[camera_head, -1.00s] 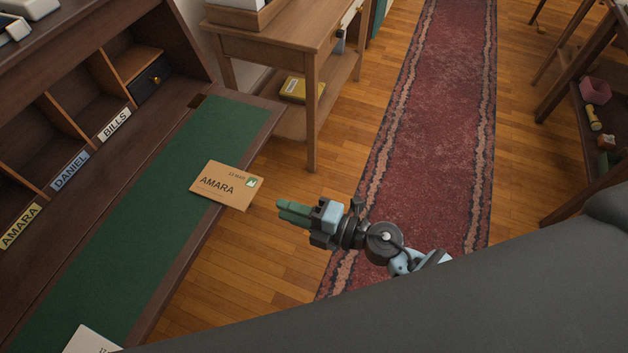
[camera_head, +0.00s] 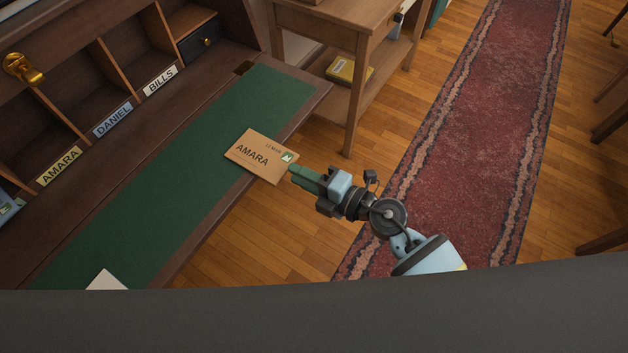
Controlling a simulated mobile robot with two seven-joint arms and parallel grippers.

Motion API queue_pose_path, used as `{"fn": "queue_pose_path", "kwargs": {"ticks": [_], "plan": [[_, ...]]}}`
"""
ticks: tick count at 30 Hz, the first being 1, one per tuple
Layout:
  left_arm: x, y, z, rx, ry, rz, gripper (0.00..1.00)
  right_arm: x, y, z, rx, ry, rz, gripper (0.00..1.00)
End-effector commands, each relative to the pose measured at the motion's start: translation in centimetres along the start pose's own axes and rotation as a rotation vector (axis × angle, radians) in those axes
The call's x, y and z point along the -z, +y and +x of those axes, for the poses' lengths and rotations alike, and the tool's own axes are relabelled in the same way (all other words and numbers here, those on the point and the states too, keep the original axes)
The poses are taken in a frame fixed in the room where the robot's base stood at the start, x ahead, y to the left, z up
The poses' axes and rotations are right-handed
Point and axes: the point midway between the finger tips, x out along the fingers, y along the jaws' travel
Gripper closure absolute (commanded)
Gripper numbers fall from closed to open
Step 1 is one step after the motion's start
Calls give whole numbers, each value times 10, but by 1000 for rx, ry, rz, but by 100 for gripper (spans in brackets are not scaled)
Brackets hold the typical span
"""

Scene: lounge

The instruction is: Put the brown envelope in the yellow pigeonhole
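The brown envelope (camera_head: 252,166), marked AMARA with a green stamp, lies flat on the desk's green mat, its right part jutting past the front edge. My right gripper (camera_head: 294,174) is just right of the envelope's overhanging end, its green fingers pointing left at it. The fingers look close together; I cannot tell whether they are open or touch the envelope. The pigeonhole with the yellow AMARA label (camera_head: 58,166) is at the left, beside the blue DANIEL label (camera_head: 113,119). Its inside shows only partly. My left gripper is not in view.
The white BILLS label (camera_head: 160,81) and a small dark drawer (camera_head: 198,42) are further along. A white paper (camera_head: 106,281) lies at the mat's near end. A wooden side table (camera_head: 335,22) stands behind the desk's far end. The red runner (camera_head: 480,130) is clear.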

Motion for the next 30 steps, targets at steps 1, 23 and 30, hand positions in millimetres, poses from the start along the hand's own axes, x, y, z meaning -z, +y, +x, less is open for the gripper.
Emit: {"fn": "queue_pose_path", "kwargs": {"ticks": [1, 23, 30], "plan": [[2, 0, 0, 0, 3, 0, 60, 0, 1, 6, -1, 0, 1, 75], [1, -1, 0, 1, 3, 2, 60, 0, 0, 53, 0, 0, -1, 75], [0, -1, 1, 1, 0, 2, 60, 0, 0, 53, 0, 0, -1, 78]]}}
